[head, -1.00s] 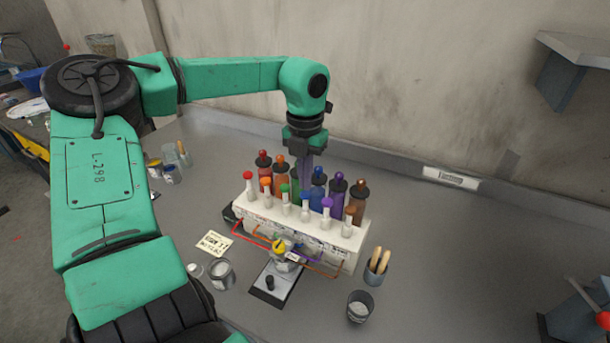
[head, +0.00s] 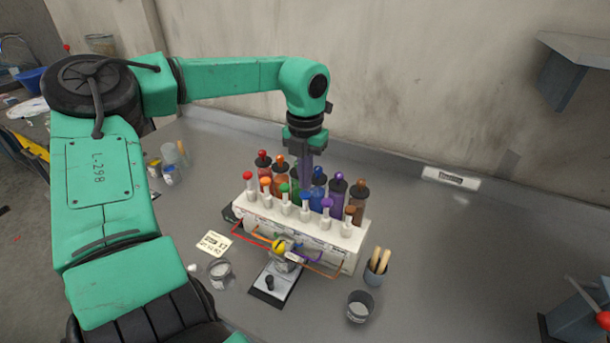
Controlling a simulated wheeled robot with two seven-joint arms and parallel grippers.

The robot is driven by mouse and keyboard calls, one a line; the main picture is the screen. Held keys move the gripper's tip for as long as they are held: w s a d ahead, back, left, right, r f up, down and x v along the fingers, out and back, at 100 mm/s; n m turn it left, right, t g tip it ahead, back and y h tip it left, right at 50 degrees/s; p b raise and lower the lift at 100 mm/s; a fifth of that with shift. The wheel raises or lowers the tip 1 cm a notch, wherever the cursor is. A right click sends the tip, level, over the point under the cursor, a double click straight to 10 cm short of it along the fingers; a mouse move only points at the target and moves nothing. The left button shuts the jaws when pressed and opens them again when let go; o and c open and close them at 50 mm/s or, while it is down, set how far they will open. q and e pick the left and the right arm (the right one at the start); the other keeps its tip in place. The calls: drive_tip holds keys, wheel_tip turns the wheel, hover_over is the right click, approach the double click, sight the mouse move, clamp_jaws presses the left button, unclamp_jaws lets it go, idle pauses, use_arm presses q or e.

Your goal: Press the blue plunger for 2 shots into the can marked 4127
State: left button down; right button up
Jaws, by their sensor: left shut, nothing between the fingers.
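A white dispenser rack (head: 300,228) stands on the bench with a front row of plungers in different colours and bottles of matching colours behind. The blue plunger (head: 305,197) is in the middle of the row. My left gripper (head: 305,178) points down over the rack, close above or behind the blue plunger; its tips are small, and I cannot tell whether they touch it. The gripper is shut and empty. A small can (head: 285,260) stands on a scale (head: 270,283) in front of the rack, under the coloured outlet tubes. Its marking is not readable. My right gripper is not in view.
A note card (head: 214,243) and a glass-like can (head: 219,272) lie to the left. A cup with wooden sticks (head: 376,268) and a dark-rimmed cup (head: 360,305) stand to the right. A wall is close behind.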

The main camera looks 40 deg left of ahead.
sight(305, 193)
use_arm(q)
drive_tip(key=shift+f+b, duration=1.6)
drive_tip(key=shift+f, duration=0.3)
drive_tip(key=shift+r, duration=0.1)
drive_tip(key=shift+r+p, duration=1.2)
drive_tip(key=shift+r, duration=0.6)
drive_tip(key=shift+f+b, duration=1.6)
drive_tip(key=shift+f, duration=0.35)
drive_tip(key=shift+r+p, duration=1.3)
drive_tip(key=shift+r, duration=0.65)
